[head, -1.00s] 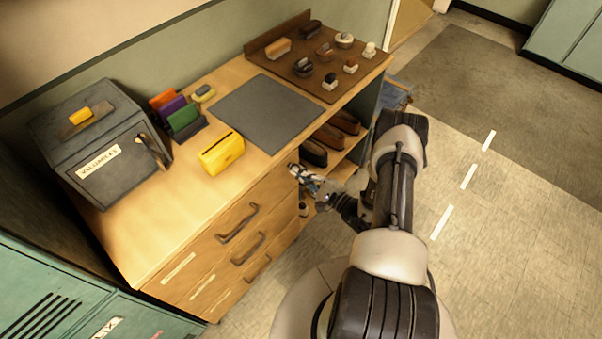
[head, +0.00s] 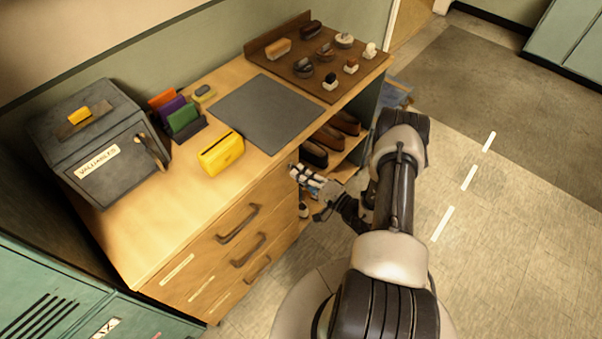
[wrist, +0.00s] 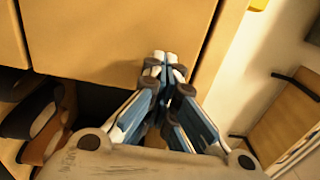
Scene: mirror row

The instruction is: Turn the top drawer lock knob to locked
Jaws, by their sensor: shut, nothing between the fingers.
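The wooden drawer unit shows in the head view, with its top drawer (head: 212,242) closed and a dark bar handle (head: 238,223) on its front. My gripper (head: 295,169) is at the far right end of the top drawer front, just below the worktop edge. In the wrist view my gripper (wrist: 160,57) has its fingertips together and empty, in front of a plain wooden panel (wrist: 105,35). I cannot tell whether the tips touch anything. I cannot make out the lock knob in either view; the fingers may hide it.
Open shelves with brown shoes (head: 328,139) are beside the drawers. Floor to the right is clear.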

